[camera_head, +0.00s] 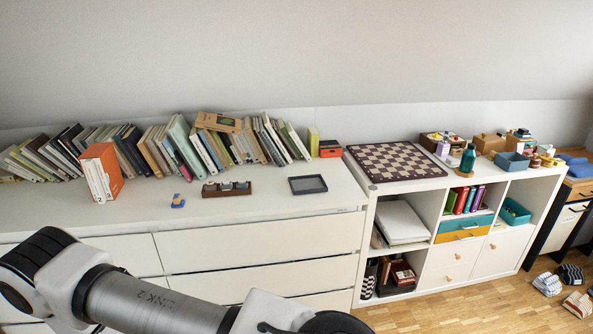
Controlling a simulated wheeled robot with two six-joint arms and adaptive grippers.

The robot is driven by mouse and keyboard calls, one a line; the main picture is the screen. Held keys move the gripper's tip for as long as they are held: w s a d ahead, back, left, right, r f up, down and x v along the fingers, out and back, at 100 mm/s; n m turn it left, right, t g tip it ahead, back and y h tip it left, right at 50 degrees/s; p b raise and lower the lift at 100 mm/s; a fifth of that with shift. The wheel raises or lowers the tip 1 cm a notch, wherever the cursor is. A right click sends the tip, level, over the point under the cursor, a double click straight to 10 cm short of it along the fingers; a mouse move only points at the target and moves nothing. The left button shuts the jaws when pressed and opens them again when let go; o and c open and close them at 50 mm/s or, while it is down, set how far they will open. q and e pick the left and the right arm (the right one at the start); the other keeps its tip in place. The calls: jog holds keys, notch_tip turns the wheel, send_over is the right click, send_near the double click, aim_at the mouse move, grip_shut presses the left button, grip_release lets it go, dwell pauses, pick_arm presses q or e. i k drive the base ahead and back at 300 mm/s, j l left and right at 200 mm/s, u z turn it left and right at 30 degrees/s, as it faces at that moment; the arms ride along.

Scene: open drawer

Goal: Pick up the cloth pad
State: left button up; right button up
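I cannot tell for certain which thing is the cloth pad. Several small striped or patterned soft-looking items lie on the wooden floor at the lower right: a pale one (548,284), a dark striped one (570,274) and a light striped one (579,302) cut by the picture edge. A blue soft-looking item (577,166) lies on the wooden top at the far right. My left arm crosses the lower left of the view, but its gripper is not seen. My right gripper is not in view.
A white dresser (262,246) with shut drawers carries a row of books, an orange box (101,172), a dark tray (307,184) and a brown holder (226,189). Bare floor lies before the shelf.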

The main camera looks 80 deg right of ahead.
aim_at(177, 202)
jog(key=z, duration=2.05)
